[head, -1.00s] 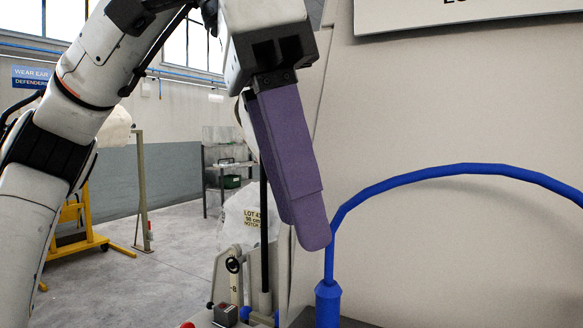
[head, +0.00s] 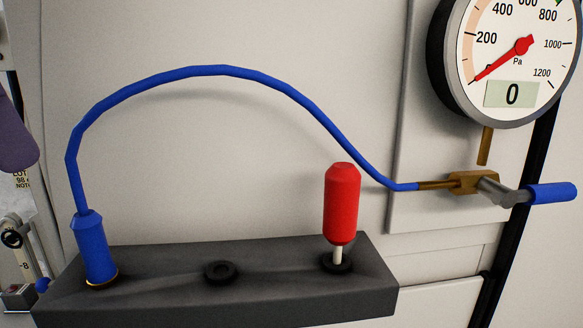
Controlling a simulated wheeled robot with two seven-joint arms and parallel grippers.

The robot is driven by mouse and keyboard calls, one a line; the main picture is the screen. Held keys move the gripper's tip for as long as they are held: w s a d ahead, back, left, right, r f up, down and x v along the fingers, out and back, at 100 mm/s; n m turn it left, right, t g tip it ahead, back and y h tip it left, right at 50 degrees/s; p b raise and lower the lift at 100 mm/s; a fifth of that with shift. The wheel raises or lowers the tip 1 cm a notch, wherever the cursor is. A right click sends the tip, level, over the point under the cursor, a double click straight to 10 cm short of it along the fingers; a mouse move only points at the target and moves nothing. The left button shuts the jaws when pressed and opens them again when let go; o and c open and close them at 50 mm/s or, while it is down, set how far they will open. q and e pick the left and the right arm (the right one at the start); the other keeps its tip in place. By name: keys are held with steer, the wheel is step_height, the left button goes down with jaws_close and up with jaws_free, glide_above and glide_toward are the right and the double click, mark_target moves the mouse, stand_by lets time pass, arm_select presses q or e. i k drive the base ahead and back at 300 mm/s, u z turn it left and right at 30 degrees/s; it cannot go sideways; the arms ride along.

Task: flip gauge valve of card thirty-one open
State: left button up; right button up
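The gauge valve (head: 474,183) is a small brass body at the right in the head view, under the gauge. Its grey lever has a blue grip (head: 551,192) that points to the right, roughly level. The round gauge (head: 512,62) above it has a red needle at the low end and a display reading 0. A blue hose (head: 222,71) runs from the valve to a blue plug in the dark block. Only the purple finger of my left gripper (head: 14,135) shows at the left edge, far from the valve; its opening is hidden. My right gripper is out of view.
The dark block (head: 290,290) stands out below the hose. It carries the blue plug (head: 93,250), an empty port (head: 221,271) and a red plug (head: 342,205) standing in another port. A black post runs down behind the gauge at the right.

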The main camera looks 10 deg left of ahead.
mark_target(500, 194)
steer(key=k, duration=0.95)
